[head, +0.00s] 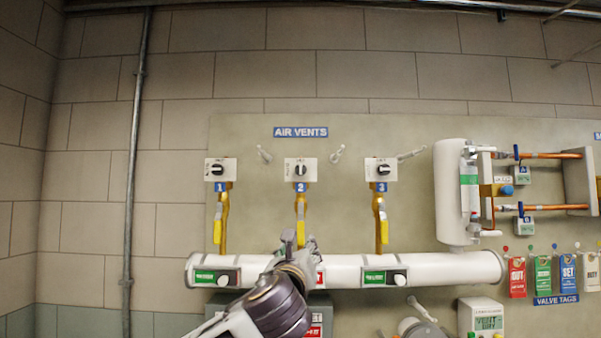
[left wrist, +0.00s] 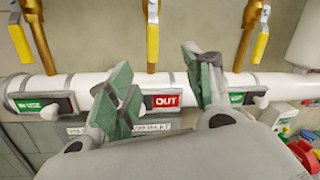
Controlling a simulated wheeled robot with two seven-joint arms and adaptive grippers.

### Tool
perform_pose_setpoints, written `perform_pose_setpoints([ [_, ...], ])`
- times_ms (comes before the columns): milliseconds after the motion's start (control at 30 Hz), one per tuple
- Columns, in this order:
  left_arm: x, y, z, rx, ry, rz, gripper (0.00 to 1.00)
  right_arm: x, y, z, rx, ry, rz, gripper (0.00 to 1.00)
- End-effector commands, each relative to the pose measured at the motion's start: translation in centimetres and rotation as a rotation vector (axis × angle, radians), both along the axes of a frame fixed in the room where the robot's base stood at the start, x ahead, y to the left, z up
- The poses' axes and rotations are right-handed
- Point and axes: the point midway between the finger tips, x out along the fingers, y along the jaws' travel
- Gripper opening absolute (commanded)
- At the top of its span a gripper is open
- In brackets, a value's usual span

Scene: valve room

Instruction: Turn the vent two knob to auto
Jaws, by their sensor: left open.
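The vent two knob (head: 300,170) is a black dial on a white plate, above a blue "2" tag, under the "AIR VENTS" sign. Its pointer looks roughly upright; the small print around it is too fine to read. My left gripper (head: 297,247) is below the knob, in front of the white pipe, and apart from the knob. In the left wrist view my left gripper (left wrist: 165,85) is open, with nothing between its green-padded fingers. The knob is outside that view.
Knobs one (head: 216,169) and three (head: 380,169) flank it. Yellow-handled valves (head: 300,225) hang below onto the white pipe (head: 445,268). A red "OUT" sign (left wrist: 166,101) sits on the pipe between green signs. Grey pegs (head: 337,154) jut out between the knobs.

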Motion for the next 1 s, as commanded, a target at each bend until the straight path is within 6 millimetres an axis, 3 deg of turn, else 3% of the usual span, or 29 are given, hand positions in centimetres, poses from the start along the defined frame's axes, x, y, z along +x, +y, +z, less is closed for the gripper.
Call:
perform_pose_setpoints([
  [100,-0.1,0.0,2.7,0.088,-0.061,0.022,0.51,0.0,0.2,0.0,0.002,-0.001,-0.001,0.00],
  [600,-1.4,0.5,12.7,0.431,-0.279,0.146,0.51,0.0,0.2,0.0,0.001,-0.001,-0.001,0.00],
  [800,-1.7,0.7,14.3,0.492,-0.312,0.174,0.51,0.1,-0.1,0.0,-0.001,0.000,0.000,0.00],
  [1000,-1.7,0.7,14.5,0.497,-0.315,0.177,0.51,0.1,-0.3,0.0,-0.003,-0.001,0.001,0.00],
])
